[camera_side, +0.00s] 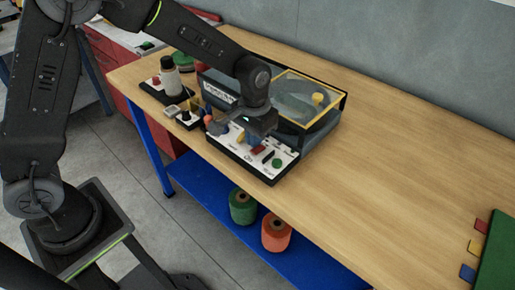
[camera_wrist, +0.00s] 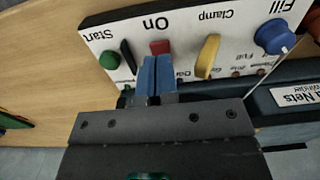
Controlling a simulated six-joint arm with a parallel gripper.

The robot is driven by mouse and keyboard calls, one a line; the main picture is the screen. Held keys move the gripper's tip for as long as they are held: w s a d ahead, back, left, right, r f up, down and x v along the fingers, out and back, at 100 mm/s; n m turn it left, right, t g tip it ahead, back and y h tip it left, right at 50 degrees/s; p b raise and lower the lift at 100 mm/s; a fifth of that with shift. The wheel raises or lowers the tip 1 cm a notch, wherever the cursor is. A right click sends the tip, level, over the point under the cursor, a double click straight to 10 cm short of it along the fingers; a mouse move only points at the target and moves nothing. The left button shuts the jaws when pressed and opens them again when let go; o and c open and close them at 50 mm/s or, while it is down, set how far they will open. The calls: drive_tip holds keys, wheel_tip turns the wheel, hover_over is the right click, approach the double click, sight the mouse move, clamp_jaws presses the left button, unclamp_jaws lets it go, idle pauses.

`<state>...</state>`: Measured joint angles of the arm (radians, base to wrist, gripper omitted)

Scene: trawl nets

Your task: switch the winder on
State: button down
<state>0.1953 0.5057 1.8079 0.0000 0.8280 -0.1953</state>
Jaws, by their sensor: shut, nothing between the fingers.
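The winder (camera_side: 325,116) is a box with a yellow-edged clear lid and a white control panel (camera_side: 240,158) at its front. In the wrist view the panel reads upside down. A red switch (camera_wrist: 160,47) sits by the word "On"; it also shows in the side view (camera_side: 259,149). My gripper (camera_wrist: 155,62) is shut and empty, its blue fingertips at the red switch's edge and hiding part of it. I cannot tell whether they touch it. In the side view my gripper (camera_side: 253,143) is low over the panel.
Beside the red switch are a black lever (camera_wrist: 128,56), a green Start button (camera_wrist: 109,60), a yellow Clamp lever (camera_wrist: 207,56) and a blue Fill knob (camera_wrist: 274,37). A thread spool (camera_side: 170,78) stands left of the winder. The table's right side (camera_side: 400,190) is mostly clear.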

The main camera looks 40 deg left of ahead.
sight(255, 150)
drive_tip(key=shift+f, duration=1.35)
idle(0.6)
drive_tip(key=shift+r, duration=3.5)
drive_tip(key=shift+r, duration=0.1)
drive_tip(key=shift+s+a+r, duration=0.1)
drive_tip(key=shift+s+r, duration=0.05)
drive_tip(key=shift+r, duration=0.15)
drive_tip(key=s+a+r+t, duration=0.2)
drive_tip(key=s+a+r, duration=0.2)
drive_tip(key=s, duration=0.6)
drive_tip(key=s+a+r+t, duration=0.3)
drive_tip(key=s+r, duration=0.5)
drive_tip(key=s, duration=0.3)
drive_tip(key=shift+a+t, duration=0.3)
drive_tip(key=shift+a, duration=0.3)
